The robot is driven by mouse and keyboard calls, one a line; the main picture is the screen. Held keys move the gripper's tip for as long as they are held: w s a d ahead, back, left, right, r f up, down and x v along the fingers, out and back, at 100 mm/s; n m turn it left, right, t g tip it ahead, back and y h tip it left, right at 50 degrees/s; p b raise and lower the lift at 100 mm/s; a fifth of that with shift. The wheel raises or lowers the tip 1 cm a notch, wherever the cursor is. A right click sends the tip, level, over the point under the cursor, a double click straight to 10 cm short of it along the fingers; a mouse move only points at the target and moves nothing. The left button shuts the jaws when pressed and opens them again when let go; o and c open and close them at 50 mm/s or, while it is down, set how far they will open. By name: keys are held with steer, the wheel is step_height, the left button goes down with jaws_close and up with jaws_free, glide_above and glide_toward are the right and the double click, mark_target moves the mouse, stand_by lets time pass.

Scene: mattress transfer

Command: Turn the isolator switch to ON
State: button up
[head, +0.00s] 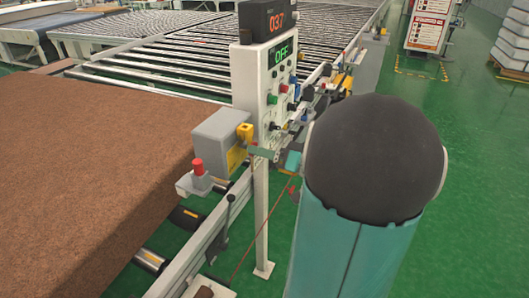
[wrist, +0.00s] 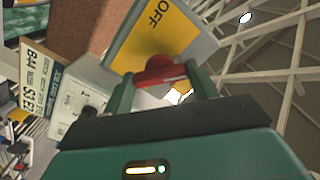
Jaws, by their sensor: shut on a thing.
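The isolator switch is a grey box (head: 220,138) with a yellow face plate (head: 241,145), mounted on the left of a white control post. In the wrist view its yellow plate (wrist: 165,33) carries the word OFF, and a red handle (wrist: 158,72) stands out from it. My gripper (wrist: 160,76) has its two green fingers on either side of the red handle, shut on it. In the head view my gripper (head: 256,151) is at the yellow plate, and the handle is hidden there. The post's display (head: 283,53) reads OFF in green.
The white control post (head: 246,85) carries several buttons and knobs and a box reading 037 (head: 276,20). A red mushroom button (head: 198,167) and a black lever (head: 228,207) stand close by. A large brown mattress slab (head: 90,170) lies left; roller conveyors (head: 165,50) run behind.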

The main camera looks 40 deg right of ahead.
steer(key=m, duration=1)
steer(key=shift+d, duration=0.1)
stand_by(0.3)
steer(key=shift+m, duration=0.3)
steer(key=o, duration=1)
steer(key=shift+s, duration=0.15)
steer(key=v, duration=1.3)
steer(key=shift+s, duration=0.3)
